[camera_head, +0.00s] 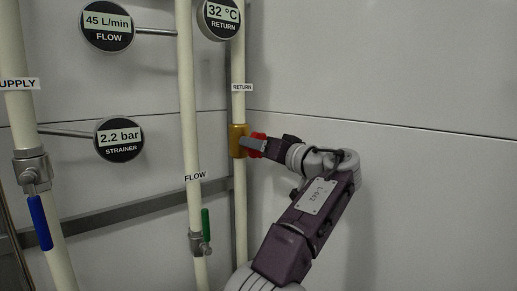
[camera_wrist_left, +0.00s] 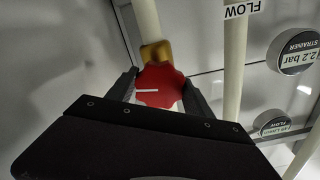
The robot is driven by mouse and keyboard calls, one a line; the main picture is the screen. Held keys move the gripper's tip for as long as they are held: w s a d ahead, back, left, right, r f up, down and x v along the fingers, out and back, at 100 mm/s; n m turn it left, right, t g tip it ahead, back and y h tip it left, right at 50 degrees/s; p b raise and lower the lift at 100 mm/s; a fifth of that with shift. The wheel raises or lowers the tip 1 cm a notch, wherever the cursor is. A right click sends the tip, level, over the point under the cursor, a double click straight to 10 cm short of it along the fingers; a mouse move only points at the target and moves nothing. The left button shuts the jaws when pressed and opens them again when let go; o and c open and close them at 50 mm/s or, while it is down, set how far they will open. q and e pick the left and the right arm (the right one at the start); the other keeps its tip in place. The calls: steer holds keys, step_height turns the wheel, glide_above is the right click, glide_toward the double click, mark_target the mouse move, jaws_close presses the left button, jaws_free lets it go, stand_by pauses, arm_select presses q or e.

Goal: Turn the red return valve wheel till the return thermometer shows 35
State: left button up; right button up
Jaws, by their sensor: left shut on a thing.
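The red return valve wheel (camera_head: 259,146) sits on a brass valve body (camera_head: 238,141) on the cream return pipe (camera_head: 239,195). My left gripper (camera_head: 253,144) is shut on the wheel. In the left wrist view the red wheel (camera_wrist_left: 161,86) lies between the two fingers, with a white line on its face pointing left. The return thermometer (camera_head: 222,17), at the top of the head view, reads 32 °C; its upper edge is cut off. My right gripper is in neither view.
To the left are the flow gauge (camera_head: 107,26) at 45 L/min and the strainer gauge (camera_head: 119,140) at 2.2 bar. A green-handled valve (camera_head: 206,225) is on the flow pipe, a blue-handled valve (camera_head: 40,221) on the supply pipe. The right wall is bare.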

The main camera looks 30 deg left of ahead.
arm_select(q)
steer(key=shift+f, duration=0.2)
steer(key=o, duration=1.4)
steer(key=shift+c, duration=0.2)
steer(key=shift+r, duration=0.1)
steer(key=v, duration=0.9)
